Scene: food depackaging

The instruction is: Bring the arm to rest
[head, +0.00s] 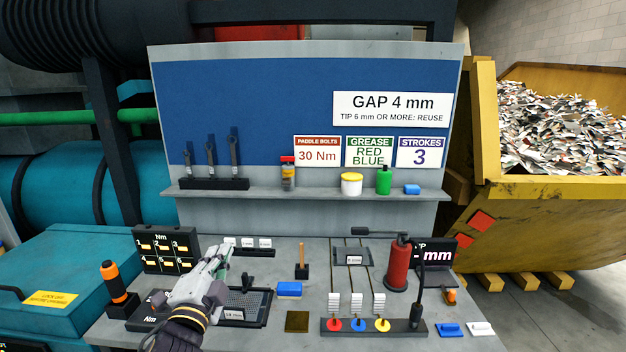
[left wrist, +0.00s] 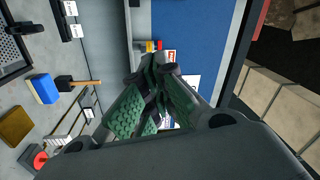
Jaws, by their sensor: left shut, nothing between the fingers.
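My left gripper (head: 222,258) is in the head view at the left part of the grey workbench (head: 285,250), reaching in from the bottom. It hangs above the black tray (head: 257,305) and hides part of it. In the left wrist view the green-padded fingers (left wrist: 152,85) are closed together with nothing between them. The wrist camera looks toward the blue back panel (left wrist: 195,35). My right gripper is not in view.
An orange-handled tool (head: 115,280) stands left of my arm. A blue block (head: 289,289), a brass plate (head: 297,321) and a red cylinder (head: 397,265) stand to the right. A shelf (head: 320,193) with bottles runs behind. A yellow skip (head: 545,215) is at far right.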

